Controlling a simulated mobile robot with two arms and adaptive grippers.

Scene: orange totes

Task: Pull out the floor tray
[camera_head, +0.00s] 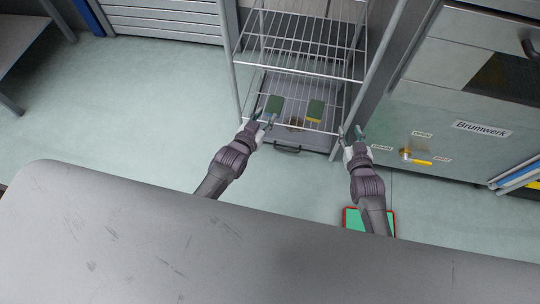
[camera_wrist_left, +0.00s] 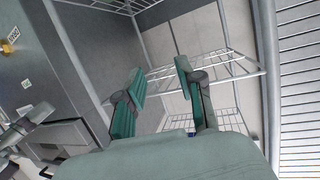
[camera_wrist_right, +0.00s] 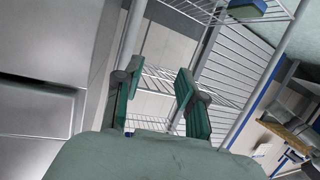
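The grey floor tray (camera_head: 268,138) sits on the floor under the wire rack (camera_head: 236,90), with a dark handle (camera_head: 287,149) on its front. The rack's lowest wire shelf partly covers it. My left gripper (camera_head: 265,117) is open and empty at the rack's front left, above and left of the handle; its parted fingers also show in the left wrist view (camera_wrist_left: 160,95). My right gripper (camera_head: 350,131) is open and empty by the rack's front right post; its parted fingers also show in the right wrist view (camera_wrist_right: 157,95). Neither gripper touches the handle.
Two green and yellow sponges (camera_head: 274,104) (camera_head: 316,109) lie low in the rack area. A grey cabinet (camera_head: 450,150) with a yellow-handled lock stands close on the right. A red-edged green square (camera_head: 352,219) lies on the floor, partly behind my right arm. Floor at left is clear.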

